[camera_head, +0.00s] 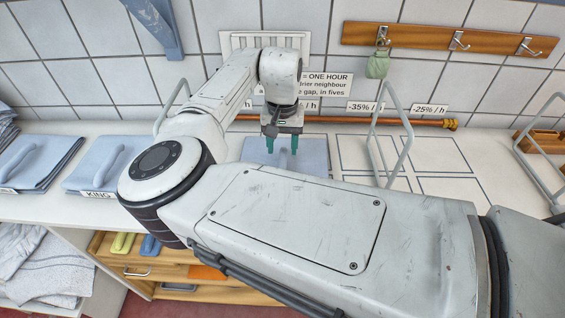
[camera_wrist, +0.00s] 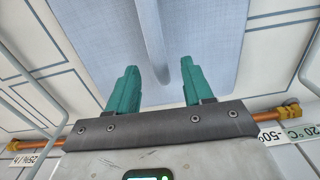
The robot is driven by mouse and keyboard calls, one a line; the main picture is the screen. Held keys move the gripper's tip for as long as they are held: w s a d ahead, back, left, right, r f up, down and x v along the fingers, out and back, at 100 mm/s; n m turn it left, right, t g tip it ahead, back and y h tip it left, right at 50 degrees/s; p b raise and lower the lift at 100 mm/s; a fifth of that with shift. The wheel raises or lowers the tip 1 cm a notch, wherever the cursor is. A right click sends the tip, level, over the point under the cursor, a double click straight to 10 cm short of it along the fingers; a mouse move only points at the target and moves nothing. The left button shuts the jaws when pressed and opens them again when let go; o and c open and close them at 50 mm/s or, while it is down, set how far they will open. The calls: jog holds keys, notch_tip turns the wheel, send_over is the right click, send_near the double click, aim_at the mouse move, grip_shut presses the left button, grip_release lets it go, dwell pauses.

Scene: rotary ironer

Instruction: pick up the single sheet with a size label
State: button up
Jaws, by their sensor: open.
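A folded light blue sheet (camera_head: 310,150) with a raised ridge lies on the white counter below my gripper (camera_head: 281,148); no size label shows on its visible part. In the wrist view, this sheet (camera_wrist: 90,30) fills the upper middle. Its ridge (camera_wrist: 151,40) runs down between the two teal fingers of my gripper (camera_wrist: 158,80), which are open and empty. A second folded blue sheet (camera_head: 82,174) has a label reading KING (camera_head: 97,195). Another folded sheet (camera_head: 60,160) lies farther left, its small label (camera_head: 8,190) unreadable. My arm hides part of the counter.
Metal wire frames (camera_head: 391,140) stand on the counter, one close right of my gripper. A copper pipe (camera_head: 400,122) runs along the wall behind, with percentage labels (camera_head: 365,107). A hook rail (camera_head: 450,39) hangs above. Outlined empty areas (camera_head: 440,156) lie right.

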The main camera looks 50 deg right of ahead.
jog(key=shift+f, duration=1.45)
jog(key=shift+c, duration=0.2)
grip_shut()
jog(key=shift+r, duration=0.1)
